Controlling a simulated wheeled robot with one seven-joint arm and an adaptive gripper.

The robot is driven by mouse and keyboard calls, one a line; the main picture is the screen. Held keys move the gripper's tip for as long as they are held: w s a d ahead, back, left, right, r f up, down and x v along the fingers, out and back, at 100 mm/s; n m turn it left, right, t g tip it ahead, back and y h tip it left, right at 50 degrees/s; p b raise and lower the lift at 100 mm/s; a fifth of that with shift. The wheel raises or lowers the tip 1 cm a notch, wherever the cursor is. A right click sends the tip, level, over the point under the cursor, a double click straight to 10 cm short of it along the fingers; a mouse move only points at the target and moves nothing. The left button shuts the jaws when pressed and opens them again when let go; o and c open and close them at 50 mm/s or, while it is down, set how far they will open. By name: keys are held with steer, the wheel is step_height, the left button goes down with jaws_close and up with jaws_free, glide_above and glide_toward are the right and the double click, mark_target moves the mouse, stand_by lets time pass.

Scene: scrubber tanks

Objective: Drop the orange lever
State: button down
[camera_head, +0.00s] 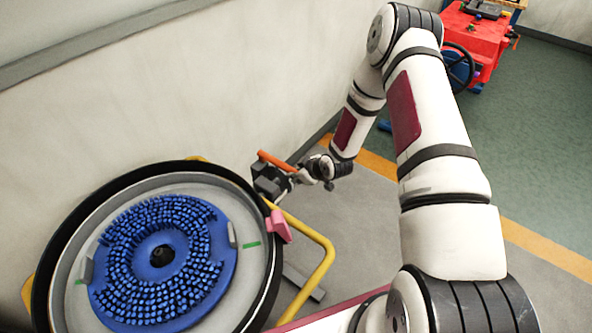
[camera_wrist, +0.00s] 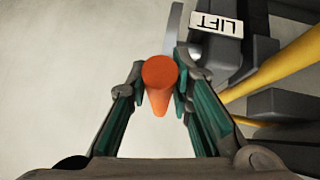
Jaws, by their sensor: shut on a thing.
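The orange lever (camera_head: 276,161) is a short rod on a dark block at the right rim of the round tank. In the wrist view its round orange end (camera_wrist: 160,72) points toward the camera, between the fingers of my gripper (camera_wrist: 160,98). My gripper, also in the head view (camera_head: 300,177), is shut on the lever. A white label reading LIFT (camera_wrist: 216,24) is on the dark block beside it. In the head view my gripper hides part of the block and the lever's lower end.
The round tank (camera_head: 47,262) holds a blue brush disc (camera_head: 205,285). A pink piece (camera_head: 278,226) sits on its rim, near a yellow tube frame (camera_head: 325,262). A pale wall (camera_head: 150,110) stands close behind the lever.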

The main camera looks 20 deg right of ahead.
steer(key=shift+s+f, duration=0.1)
steer(key=shift+f, duration=0.1)
steer(key=c, duration=1.4)
jaws_free()
steer(key=shift+r, duration=0.1)
steer(key=shift+s+d+r, duration=0.15)
steer(key=shift+s+r, duration=0.05)
steer(key=shift+r, duration=0.1)
steer(key=v, duration=1.1)
steer(key=shift+s, duration=0.1)
